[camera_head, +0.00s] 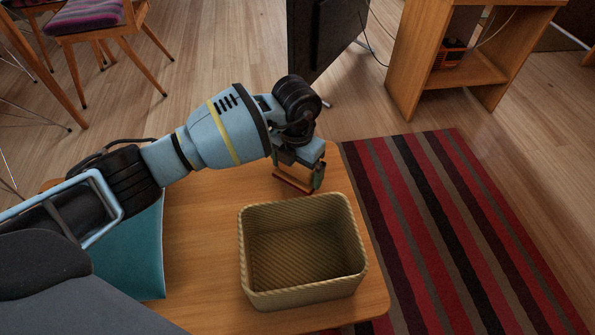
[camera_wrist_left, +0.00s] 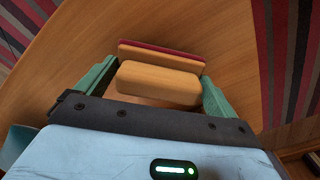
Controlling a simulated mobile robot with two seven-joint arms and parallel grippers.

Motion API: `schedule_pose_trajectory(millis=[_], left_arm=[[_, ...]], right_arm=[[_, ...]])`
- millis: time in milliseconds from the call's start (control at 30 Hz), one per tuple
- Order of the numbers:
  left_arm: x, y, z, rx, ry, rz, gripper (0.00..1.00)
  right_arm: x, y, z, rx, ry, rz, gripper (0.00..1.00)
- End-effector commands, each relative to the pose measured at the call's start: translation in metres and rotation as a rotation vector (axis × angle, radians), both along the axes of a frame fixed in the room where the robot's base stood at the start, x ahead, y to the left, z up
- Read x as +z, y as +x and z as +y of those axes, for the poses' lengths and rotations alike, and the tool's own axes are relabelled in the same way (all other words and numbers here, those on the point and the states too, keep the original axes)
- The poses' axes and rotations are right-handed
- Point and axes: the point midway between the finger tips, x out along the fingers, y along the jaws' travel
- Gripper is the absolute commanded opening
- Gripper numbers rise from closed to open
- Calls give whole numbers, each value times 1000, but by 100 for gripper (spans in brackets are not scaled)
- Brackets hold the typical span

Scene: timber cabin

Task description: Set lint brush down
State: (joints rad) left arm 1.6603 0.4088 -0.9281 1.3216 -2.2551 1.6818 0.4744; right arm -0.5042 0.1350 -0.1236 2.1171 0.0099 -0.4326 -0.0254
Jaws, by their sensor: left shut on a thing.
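My left gripper (camera_head: 300,178) is over the wooden table, just behind the wicker basket. It is shut on the lint brush (camera_wrist_left: 158,84), a tan wooden block with a dark red strip along its far side. In the left wrist view the brush sits between the green fingers of the gripper (camera_wrist_left: 157,88). In the head view only a thin reddish edge of the brush (camera_head: 291,185) shows under the fingers. The brush is low over the table (camera_head: 205,225); I cannot tell whether it touches the top. My right gripper is not in view.
The empty wicker basket (camera_head: 304,292) stands on the table in front of the gripper. A teal item (camera_head: 135,255) lies at the left, partly under my arm. A striped rug (camera_head: 450,230) lies right of the table. A wooden shelf (camera_head: 470,75) and a chair (camera_head: 90,18) stand farther back.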

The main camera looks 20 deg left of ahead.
Motion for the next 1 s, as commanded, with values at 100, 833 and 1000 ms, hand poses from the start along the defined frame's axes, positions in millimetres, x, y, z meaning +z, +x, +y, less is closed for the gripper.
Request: schedule_pose_trajectory(millis=[100, 833, 1000], left_arm=[[-13, 0, 0, -1, -1, 0, 70], [-12, 0, 0, 0, -1, -2, 100], [9, 1, 0, 1, 0, -4, 100]], right_arm=[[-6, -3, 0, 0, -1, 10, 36], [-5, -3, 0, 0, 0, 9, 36], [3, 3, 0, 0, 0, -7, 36]])
